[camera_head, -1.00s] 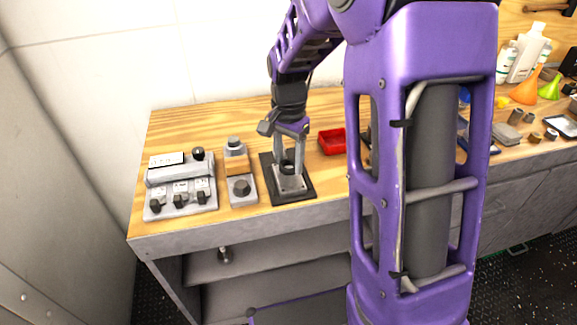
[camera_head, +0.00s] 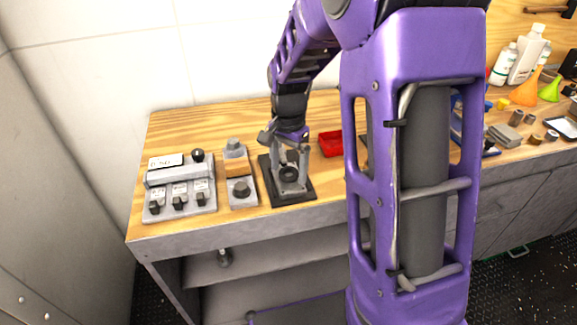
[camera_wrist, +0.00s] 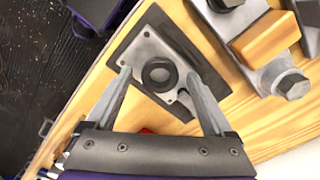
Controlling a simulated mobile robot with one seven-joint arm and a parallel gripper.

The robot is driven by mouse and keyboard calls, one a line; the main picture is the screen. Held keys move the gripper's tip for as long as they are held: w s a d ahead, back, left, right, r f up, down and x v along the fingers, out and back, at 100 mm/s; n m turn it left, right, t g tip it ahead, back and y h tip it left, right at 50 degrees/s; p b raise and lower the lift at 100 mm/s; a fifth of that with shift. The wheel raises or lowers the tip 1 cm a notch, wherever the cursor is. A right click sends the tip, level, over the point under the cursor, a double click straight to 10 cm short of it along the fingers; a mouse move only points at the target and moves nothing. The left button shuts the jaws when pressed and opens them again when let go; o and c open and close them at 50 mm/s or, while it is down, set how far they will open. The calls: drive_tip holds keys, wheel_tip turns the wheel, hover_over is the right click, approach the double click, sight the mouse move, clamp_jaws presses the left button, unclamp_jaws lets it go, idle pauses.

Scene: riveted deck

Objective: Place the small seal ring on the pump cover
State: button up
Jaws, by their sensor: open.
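The small seal ring (camera_wrist: 160,74) is a thick black ring lying on the grey metal pump cover (camera_wrist: 182,107), about mid-plate in the wrist view. It also shows as a dark ring in the head view (camera_head: 289,174). The cover lies on a dark square base (camera_head: 275,199) on the bench. My gripper (camera_wrist: 158,76) is open, with one finger on each side of the ring and gaps between them. In the head view my gripper (camera_head: 291,164) stands low over the cover. How closely the ring's underside sits on the cover cannot be told.
A grey switch box (camera_head: 180,184) and a grey block with a wooden piece (camera_head: 239,172) stand left of the cover. A red tray (camera_head: 330,143) is behind it to the right. Bottles (camera_head: 527,55) and funnels (camera_head: 526,90) crowd the far right. The bench's front edge is close.

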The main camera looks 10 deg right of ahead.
sight(288, 172)
wheel_tip(288, 172, up, 12)
drive_tip(key=p, duration=0.2)
drive_tip(key=shift+r, duration=0.15)
